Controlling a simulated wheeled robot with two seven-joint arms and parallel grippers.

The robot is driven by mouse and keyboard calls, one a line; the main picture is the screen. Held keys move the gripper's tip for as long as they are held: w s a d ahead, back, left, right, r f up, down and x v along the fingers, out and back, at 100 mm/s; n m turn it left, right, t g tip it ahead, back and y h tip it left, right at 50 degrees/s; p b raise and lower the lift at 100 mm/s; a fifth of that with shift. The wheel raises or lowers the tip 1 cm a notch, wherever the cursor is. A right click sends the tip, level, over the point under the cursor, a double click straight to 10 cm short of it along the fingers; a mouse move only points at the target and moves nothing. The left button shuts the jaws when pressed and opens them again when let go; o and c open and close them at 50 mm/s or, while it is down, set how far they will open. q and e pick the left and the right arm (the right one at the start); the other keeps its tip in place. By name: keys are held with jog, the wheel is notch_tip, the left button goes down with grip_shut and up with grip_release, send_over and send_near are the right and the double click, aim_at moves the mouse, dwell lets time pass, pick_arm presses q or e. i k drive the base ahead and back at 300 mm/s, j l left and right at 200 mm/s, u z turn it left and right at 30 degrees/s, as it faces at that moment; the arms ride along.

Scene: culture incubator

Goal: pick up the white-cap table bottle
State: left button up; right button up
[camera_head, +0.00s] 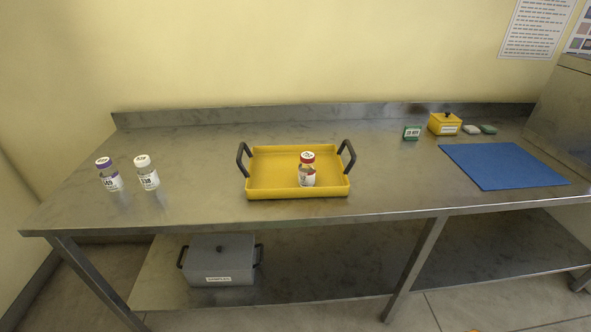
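The white-cap bottle (147,173) stands upright on the left part of the metal table (210,200). It is clear with a white label. A similar bottle with a purple cap (108,174) stands upright just to its left, with a small gap between them. A third bottle with a red cap (307,170) stands inside the yellow tray (270,192) at the table's middle. Neither of my grippers shows in the head view.
A blue mat (505,165) lies at the right. A grey lidded box (221,262) sits on the lower shelf. The table between white-cap bottle and tray is clear.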

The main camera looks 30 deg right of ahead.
aim_at(146, 172)
jog(key=i+j+z, duration=0.9)
jog(key=i+j, duration=0.2)
jog(key=j, duration=0.1)
